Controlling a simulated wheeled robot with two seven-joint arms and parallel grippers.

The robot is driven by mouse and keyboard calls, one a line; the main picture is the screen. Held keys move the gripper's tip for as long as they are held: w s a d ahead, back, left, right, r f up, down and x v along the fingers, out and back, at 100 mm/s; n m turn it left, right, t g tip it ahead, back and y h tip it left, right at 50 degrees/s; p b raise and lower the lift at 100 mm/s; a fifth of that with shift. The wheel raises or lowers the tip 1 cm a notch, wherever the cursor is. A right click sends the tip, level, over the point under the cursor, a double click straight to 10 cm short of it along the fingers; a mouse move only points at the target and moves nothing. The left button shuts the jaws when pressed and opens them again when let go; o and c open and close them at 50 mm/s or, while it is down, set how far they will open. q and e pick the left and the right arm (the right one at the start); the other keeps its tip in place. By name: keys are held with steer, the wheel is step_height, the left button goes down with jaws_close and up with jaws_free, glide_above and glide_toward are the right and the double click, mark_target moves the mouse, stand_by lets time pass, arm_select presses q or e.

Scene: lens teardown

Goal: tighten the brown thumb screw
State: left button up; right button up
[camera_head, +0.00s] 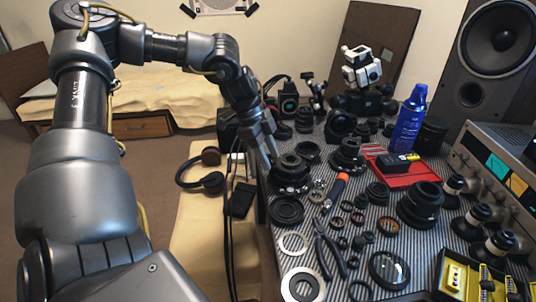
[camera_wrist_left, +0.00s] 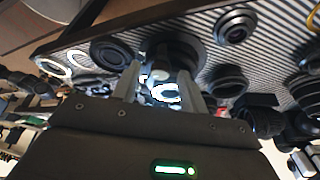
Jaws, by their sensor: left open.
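I cannot make out a brown thumb screw in either view; it may be hidden or too small. My left gripper (camera_head: 268,152) is open at the left edge of the striped table, just above and left of a black lens assembly (camera_head: 291,180). In the left wrist view, my two fingers (camera_wrist_left: 160,72) stand apart. A dark round lens part (camera_wrist_left: 182,50) lies beyond them, and a small bright whitish thing (camera_wrist_left: 163,93) shows between them. I cannot tell whether the fingers touch anything. My right gripper is not in view.
The striped table (camera_head: 262,210) is crowded with lens parts and rings. A screwdriver with an orange handle (camera_head: 340,186), pliers (camera_head: 328,250), a red tray (camera_head: 395,172) and a blue spray can (camera_head: 408,125) lie or stand there. Headphones (camera_head: 205,170) lie left of the table.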

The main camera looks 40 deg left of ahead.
arm_select(q)
jaws_close()
steer(key=shift+w+m+g, duration=0.1)
steer(key=shift+m+g, duration=0.2)
steer(key=shift+m, duration=0.5)
jaws_free()
